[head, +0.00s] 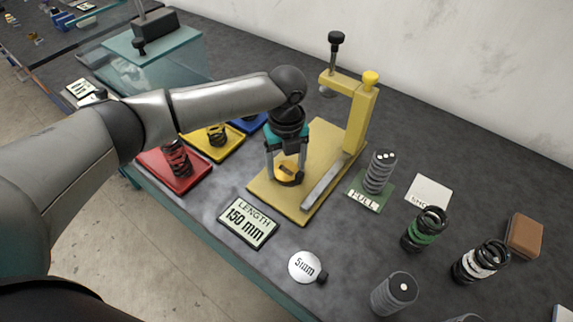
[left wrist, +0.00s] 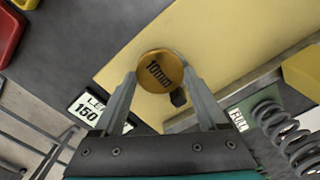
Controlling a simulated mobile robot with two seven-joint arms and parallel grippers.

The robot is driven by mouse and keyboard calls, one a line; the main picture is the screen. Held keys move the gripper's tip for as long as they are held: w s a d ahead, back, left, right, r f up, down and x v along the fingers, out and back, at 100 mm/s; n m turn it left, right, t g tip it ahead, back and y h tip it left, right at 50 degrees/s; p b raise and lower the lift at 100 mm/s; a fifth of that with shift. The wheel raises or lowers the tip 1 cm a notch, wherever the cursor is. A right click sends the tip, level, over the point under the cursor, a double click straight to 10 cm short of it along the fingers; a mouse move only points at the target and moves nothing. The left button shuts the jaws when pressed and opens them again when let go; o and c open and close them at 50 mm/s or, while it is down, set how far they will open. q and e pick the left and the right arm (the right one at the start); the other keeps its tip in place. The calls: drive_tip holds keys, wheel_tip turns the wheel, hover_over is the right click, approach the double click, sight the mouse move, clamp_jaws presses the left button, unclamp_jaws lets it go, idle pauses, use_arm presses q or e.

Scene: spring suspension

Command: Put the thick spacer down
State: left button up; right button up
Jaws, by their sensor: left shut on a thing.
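The thick spacer (left wrist: 158,68) is a gold-orange disc marked 10mm with a small dark knob on its side. It also shows in the head view (head: 288,180), over the yellow base plate (head: 270,194) of the press. My left gripper (head: 287,168) points down with its two fingers on either side of the disc, shut on it. In the left wrist view the disc lies between the fingertips (left wrist: 160,76). I cannot tell whether it touches the plate or hangs just above it. My right gripper is not in view.
The press post (head: 362,118) stands right of my gripper. A white 5mm spacer (head: 303,266) and a 150 mm length sign (head: 248,221) lie in front. Springs stand at right, one on the green FULL mat (head: 366,201). Red (head: 185,186) and yellow (head: 228,152) trays are left.

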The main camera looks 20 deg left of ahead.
sight(287, 171)
use_arm(q)
drive_tip(key=shift+f, duration=0.15)
drive_tip(key=o, duration=1.4)
drive_tip(key=shift+c, duration=0.2)
wheel_tip(287, 171, up, 12)
drive_tip(key=p, duration=0.2)
